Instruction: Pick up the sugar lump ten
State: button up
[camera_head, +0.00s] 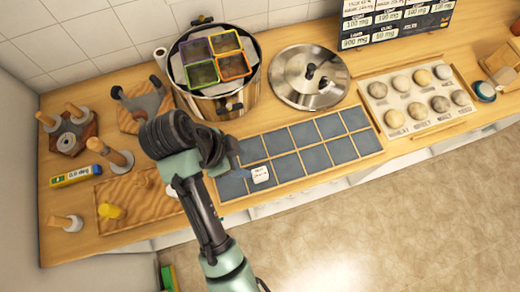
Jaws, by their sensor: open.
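A small white lump with dark print (260,174) lies on the grid of blue-grey tiles (308,147), near its front left. The print is too small to read, so I cannot tell if it is sugar lump ten. My gripper (240,163) is just left of the lump, over the left end of the tiles. It is open, and its fingertips are small and partly hidden by my own arm. I cannot tell if a fingertip touches the lump.
A large pot (217,95) with four coloured square cups (234,66) stands behind my arm. A metal lid (309,77) lies right of it. A tray of round stones (410,95) is further right. Wooden stands and pegs (73,135) fill the left. Most tiles are bare.

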jog(key=b, duration=0.5)
send_near(265, 176)
jog(key=r, duration=0.1)
jog(key=shift+w+d+f, duration=0.3)
jog(key=shift+w+f, duration=0.05)
jog(key=shift+f, duration=0.15)
jog(key=shift+s+a+p+x, duration=0.15)
jog(key=shift+p+x, duration=0.25)
jog(key=shift+x, duration=1.05)
jog(key=shift+s+a+p+x, duration=0.1)
jog(key=shift+p+x, duration=0.25)
jog(key=shift+x, duration=1.1)
jog(key=shift+f, duration=0.15)
grip_shut()
